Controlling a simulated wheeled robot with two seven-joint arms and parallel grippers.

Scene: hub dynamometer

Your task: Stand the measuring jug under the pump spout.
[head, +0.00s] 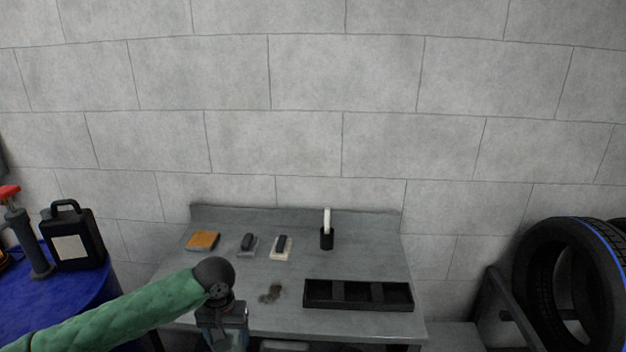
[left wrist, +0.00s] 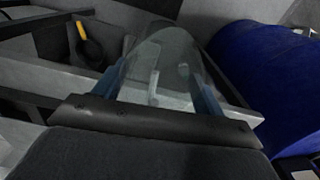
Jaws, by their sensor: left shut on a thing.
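The measuring jug (left wrist: 160,62) is a clear, see-through vessel in the left wrist view. My left gripper (left wrist: 156,88) is shut on it, with a blue finger on each side. In the head view my left gripper (head: 224,338) hangs at the bottom, in front of the workbench, and the jug cannot be made out clearly there. The pump (head: 36,248), a grey barrel with a red top, stands on a blue drum at the far left, well apart from the gripper. Its spout cannot be made out. My right gripper is not in view.
The blue drum (head: 75,291) also carries a black canister (head: 73,243) beside the pump. The workbench (head: 350,262) holds an orange pad (head: 203,241), two brushes or blocks, a black cup (head: 327,238) and a black tray (head: 358,307). Tyres (head: 545,270) stand at right.

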